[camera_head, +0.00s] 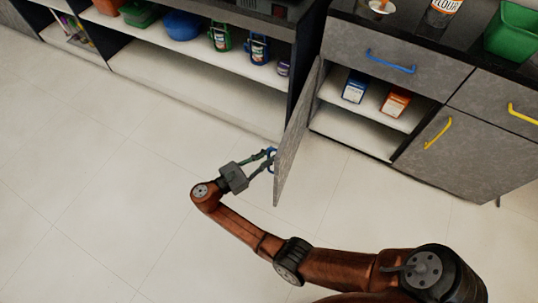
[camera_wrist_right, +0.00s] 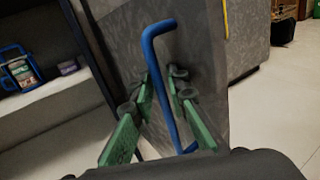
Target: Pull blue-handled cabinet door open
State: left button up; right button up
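The grey cabinet door (camera_head: 295,140) with the blue vertical handle (camera_head: 271,158) stands swung well out from its cabinet, with the inside shelves showing. In the right wrist view the blue handle (camera_wrist_right: 166,90) runs down between the two green fingers of my right gripper (camera_wrist_right: 167,88). The fingers stand apart on either side of the bar, close to the door face, with a small gap visible around it. In the head view my right gripper (camera_head: 268,160) reaches the handle from the left side of the door. My left gripper is not in view.
A drawer with a blue handle (camera_head: 390,62) is above the open cabinet, which holds a blue box (camera_head: 354,90) and an orange box (camera_head: 395,103). A yellow-handled door (camera_head: 455,150) is shut at right. Open shelves (camera_head: 190,95) lie left. The floor (camera_head: 110,180) is clear.

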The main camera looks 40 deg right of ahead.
jog(key=shift+a, duration=0.15)
jog(key=w+a, duration=0.1)
jog(key=a, duration=1)
jog(key=shift+w+a, duration=0.2)
jog(key=shift+a, duration=0.15)
